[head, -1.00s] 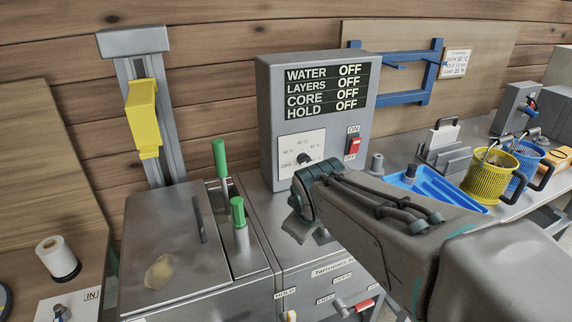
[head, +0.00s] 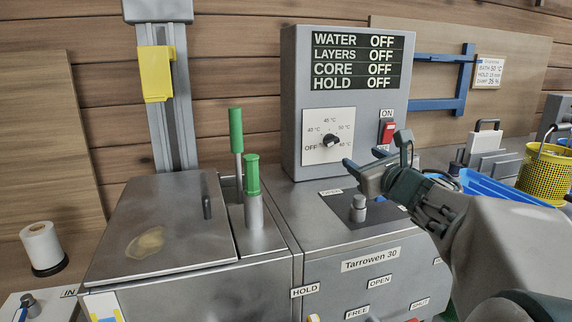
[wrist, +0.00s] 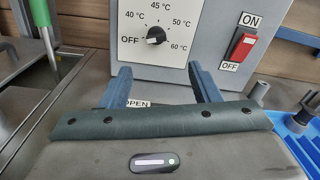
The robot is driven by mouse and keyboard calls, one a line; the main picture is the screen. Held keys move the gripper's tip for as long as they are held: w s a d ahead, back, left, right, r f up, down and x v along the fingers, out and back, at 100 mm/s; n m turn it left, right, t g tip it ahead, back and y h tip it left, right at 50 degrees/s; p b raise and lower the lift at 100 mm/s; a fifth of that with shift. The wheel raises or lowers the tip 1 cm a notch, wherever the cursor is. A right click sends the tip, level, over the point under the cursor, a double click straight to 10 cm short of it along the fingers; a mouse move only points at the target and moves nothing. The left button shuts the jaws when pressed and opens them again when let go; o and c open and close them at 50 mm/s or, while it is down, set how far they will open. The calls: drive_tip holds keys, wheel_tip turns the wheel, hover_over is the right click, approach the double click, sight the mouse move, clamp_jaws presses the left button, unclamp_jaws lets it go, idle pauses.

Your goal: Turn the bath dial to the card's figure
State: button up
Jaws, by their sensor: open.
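The bath dial (head: 331,141) is a black knob on a white plate on the front of the grey control box (head: 296,90). Its scale reads OFF, 40, 45, 50 and 60 °C, and its pointer looks turned to OFF. The dial also shows in the wrist view (wrist: 155,36), just beyond the fingertips. The card (head: 489,72) on the back wall reads BATH 50 °C, with smaller hold and chart lines. My gripper (head: 376,150) is open and empty, in front of and below the dial, apart from it. Its blue fingers (wrist: 158,72) straddle the dial's line in the wrist view.
The display (head: 355,62) shows OFF for water, layers, core and hold. A red ON/OFF switch (head: 388,132) is right of the dial. A grey knob (head: 358,208) stands on the machine top below. Green handles (head: 236,130) rise at left; a blue tray (head: 500,186) lies right.

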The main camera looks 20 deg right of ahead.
sight(334, 143)
drive_tip(key=shift+n+y, duration=0.3)
drive_tip(key=shift+n, duration=0.4)
drive_tip(key=w, duration=0.9)
drive_tip(key=w+b, duration=0.1)
drive_tip(key=w, duration=0.3)
drive_tip(key=shift+w+a+f, duration=0.25)
drive_tip(key=shift+w+a, duration=0.05)
drive_tip(key=shift+w, duration=0.05)
drive_tip(key=c, duration=1)
